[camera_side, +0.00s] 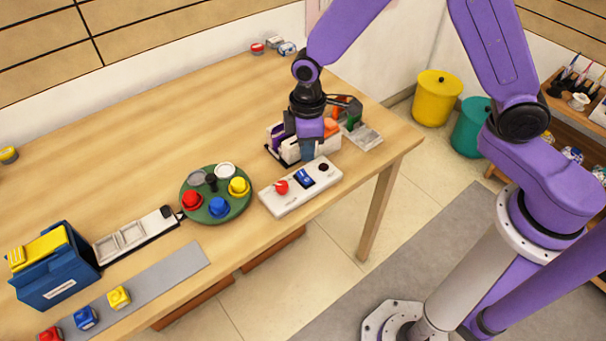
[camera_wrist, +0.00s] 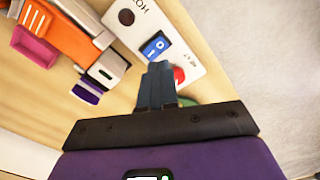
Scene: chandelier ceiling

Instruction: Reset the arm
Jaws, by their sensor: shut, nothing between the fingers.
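My gripper (camera_side: 307,158) is shut and empty, pointing down over the far edge of a white control panel (camera_side: 291,198). The panel has a red knob (camera_side: 282,187), a blue rocker switch (camera_side: 305,178) and a dark round spot (camera_side: 323,167). In the wrist view, my closed fingers (camera_wrist: 160,68) show beside the blue switch (camera_wrist: 154,46) and partly hide the red knob (camera_wrist: 179,75). I cannot tell whether the fingertips touch the panel.
A white holder (camera_side: 328,146) with orange and purple items stands just behind my gripper. A green round tray (camera_side: 232,212) with colored pieces lies left of the panel. A blue bin (camera_side: 58,272) stands at the far left. The table's back middle (camera_side: 170,120) is clear.

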